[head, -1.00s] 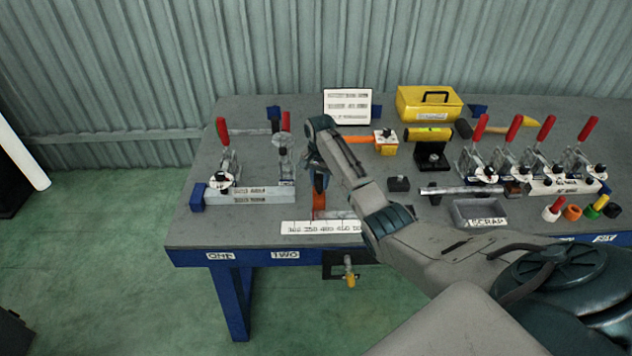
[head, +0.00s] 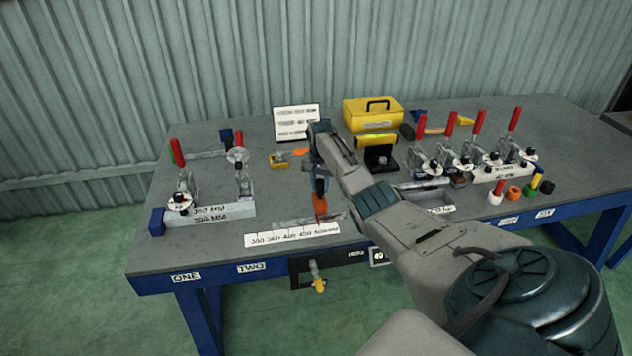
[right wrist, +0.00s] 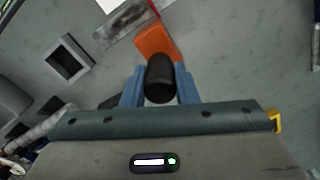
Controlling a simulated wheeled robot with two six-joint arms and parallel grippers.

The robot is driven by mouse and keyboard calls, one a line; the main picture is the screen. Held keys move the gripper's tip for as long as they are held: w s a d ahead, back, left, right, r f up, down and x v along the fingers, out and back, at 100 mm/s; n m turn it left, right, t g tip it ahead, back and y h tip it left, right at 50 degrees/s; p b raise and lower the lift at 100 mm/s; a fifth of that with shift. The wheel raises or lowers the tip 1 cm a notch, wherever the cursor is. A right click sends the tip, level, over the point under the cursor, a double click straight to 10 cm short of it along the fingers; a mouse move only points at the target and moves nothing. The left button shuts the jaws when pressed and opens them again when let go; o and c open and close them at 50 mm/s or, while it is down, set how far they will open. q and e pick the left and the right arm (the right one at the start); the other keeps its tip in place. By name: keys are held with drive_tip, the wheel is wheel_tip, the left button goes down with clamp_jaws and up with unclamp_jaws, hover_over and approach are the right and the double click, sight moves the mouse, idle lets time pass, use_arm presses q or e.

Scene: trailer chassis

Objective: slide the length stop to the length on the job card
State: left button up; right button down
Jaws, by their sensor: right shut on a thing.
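The length stop (head: 320,205) is an orange block on a metal rail behind the white length scale (head: 292,235), towards the scale's right end. The scale's printed numbers are small and blurred. My right gripper (head: 319,184) is over the stop. In the right wrist view the blue fingers of my right gripper (right wrist: 159,88) are shut on the stop's black knob (right wrist: 160,75), with the orange block (right wrist: 154,40) beyond it. The job card (head: 297,122) stands at the back of the bench; its text is too small to read. My left gripper is out of view.
Toggle clamps with red handles stand at the left (head: 185,180) and right (head: 470,145) of the bench (head: 170,255). A yellow box (head: 373,115) is at the back. A scrap tray (head: 440,208) lies right of the scale, partly behind my arm.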

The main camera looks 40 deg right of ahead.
drive_tip(key=c, duration=1.1)
unclamp_jaws()
drive_tip(key=shift+s+d+r, duration=0.1)
drive_tip(key=shift+s+d, duration=0.05)
drive_tip(key=shift+d, duration=0.15)
drive_tip(key=shift+c, duration=0.2)
drive_tip(key=shift+r, duration=0.35)
wheel_tip(320, 180, up, 10)
drive_tip(key=shift+b, duration=1.2)
drive_tip(key=shift+f, duration=0.1)
